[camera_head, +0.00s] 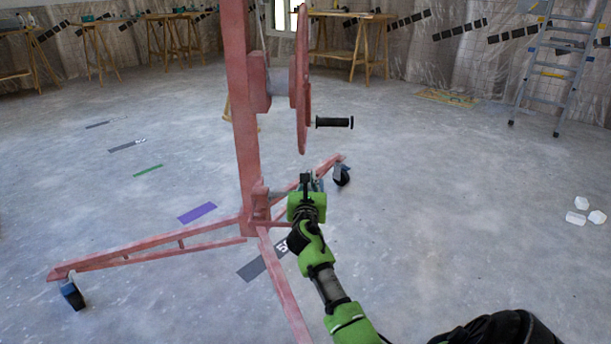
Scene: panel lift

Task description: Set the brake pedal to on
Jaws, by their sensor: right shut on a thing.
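The red panel lift stands on the floor with its upright post (243,110) left of centre. The brake pedal (277,193) sits low on the post, just above the legs, and sticks out to the right. My right gripper (307,181) is at the outer end of the pedal and shut on it. The gripper hides that end of the pedal, so its exact setting is hard to tell. My left gripper is not in view.
A crank wheel (301,80) with a black handle (334,122) is above my right gripper. The lift's legs (150,249) spread over the floor on casters (72,294). A ladder (558,65) stands at the back right. Floor on the right is mostly clear.

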